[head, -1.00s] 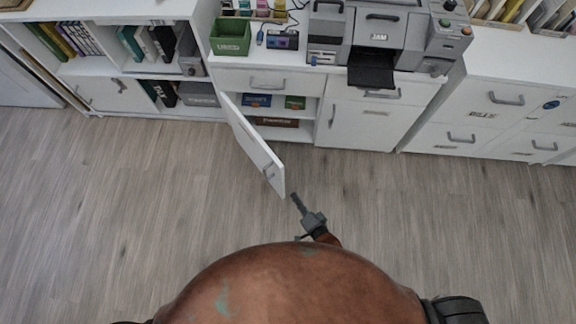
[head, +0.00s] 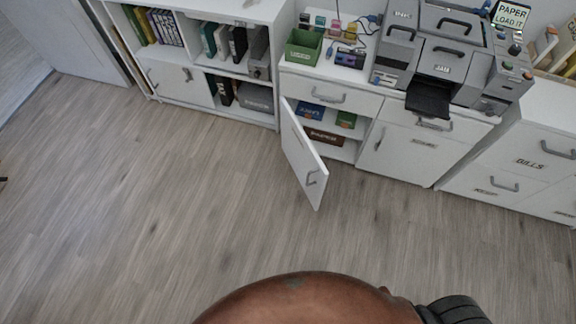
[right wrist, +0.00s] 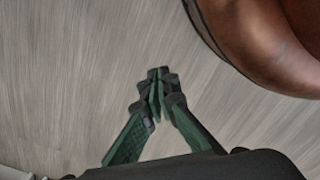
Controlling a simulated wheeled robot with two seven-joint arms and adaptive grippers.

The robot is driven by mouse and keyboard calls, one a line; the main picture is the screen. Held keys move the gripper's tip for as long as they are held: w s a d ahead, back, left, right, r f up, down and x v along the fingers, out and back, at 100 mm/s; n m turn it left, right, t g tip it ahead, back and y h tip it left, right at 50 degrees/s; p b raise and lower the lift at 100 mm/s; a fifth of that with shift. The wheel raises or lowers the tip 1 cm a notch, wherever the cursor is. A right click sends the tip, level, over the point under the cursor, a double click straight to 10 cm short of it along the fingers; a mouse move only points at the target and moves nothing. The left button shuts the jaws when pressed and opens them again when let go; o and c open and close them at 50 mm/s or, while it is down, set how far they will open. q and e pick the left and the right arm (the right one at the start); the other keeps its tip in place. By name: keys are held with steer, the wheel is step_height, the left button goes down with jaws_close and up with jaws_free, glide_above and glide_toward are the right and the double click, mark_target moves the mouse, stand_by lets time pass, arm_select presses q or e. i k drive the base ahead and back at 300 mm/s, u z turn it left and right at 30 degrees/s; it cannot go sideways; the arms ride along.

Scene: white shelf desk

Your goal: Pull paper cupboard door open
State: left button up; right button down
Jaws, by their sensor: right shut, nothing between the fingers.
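The cupboard door (head: 303,154) is a white panel with a grey handle (head: 311,178). In the head view it stands swung wide open, out over the floor. Inside the cupboard are a blue box (head: 311,113), a green box (head: 346,119) and a brown box (head: 325,138). My right gripper (right wrist: 158,78) shows only in the right wrist view, its green-black fingertips together with nothing between them and wood floor beyond. The door does not show in that view. My left gripper is not in view.
A grey printer (head: 440,55) stands on the white desk, with a green bin (head: 303,46) to its left. White drawers (head: 520,165) are at the right and a bookshelf (head: 200,45) at the left. The floor (head: 170,200) before them is clear.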

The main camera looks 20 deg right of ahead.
mark_target(311, 173)
steer(key=u, duration=0.8)
steer(key=k, duration=0.75)
steer(key=z, duration=1.25)
steer(key=i, duration=0.5)
steer(key=z, duration=0.05)
